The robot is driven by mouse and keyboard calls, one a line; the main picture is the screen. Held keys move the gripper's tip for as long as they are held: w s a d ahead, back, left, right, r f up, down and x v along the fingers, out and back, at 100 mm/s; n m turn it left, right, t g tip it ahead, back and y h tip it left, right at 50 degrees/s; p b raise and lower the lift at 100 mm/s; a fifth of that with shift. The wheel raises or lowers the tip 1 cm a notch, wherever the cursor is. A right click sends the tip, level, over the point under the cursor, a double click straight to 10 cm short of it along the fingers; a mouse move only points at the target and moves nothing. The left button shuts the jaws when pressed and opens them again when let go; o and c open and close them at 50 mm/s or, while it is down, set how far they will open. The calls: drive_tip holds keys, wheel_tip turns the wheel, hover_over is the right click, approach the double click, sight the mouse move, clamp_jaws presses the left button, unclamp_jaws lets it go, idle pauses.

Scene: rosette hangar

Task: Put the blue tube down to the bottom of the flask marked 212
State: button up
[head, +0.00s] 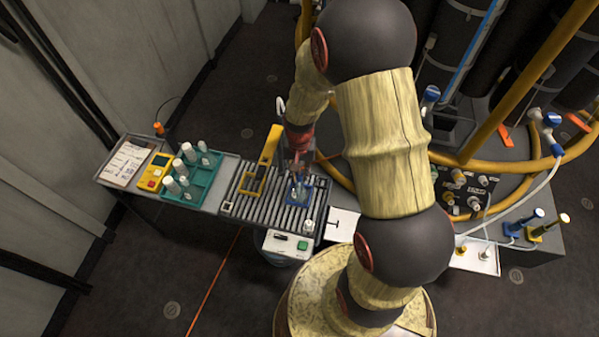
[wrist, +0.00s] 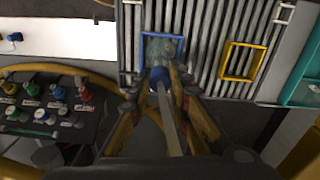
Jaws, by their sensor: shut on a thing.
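My gripper (wrist: 166,78) is shut on the blue tube (wrist: 160,76), whose blue collar sits between the fingertips in the wrist view. A pale shaft runs from the collar back toward the camera. Just beyond the fingertips, a greenish, glassy flask (wrist: 165,47) stands inside a blue square frame (wrist: 181,39) on the slatted bench. In the head view my gripper (head: 298,160) is directly above the flask (head: 298,191). I cannot tell whether the tube's lower end is inside the flask's neck. No number is readable on the flask.
An empty-looking yellow frame (wrist: 241,75) lies beside the blue one on the slats (head: 240,208). A teal rack (head: 209,193) holding several white-capped tubes, a yellow device (head: 154,171) and a paper sheet (head: 126,163) are at left. A valve panel (wrist: 48,105) is on the other side.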

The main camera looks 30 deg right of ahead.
drive_tip(key=shift+f, duration=0.3)
idle(0.4)
drive_tip(key=o, duration=1)
drive_tip(key=shift+o, duration=1.1)
drive_tip(key=o, duration=0.3)
drive_tip(key=shift+o, duration=0.2)
drive_tip(key=shift+r, duration=0.1)
drive_tip(key=shift+r+p, duration=2.4)
drive_tip(key=shift+r, duration=0.55)
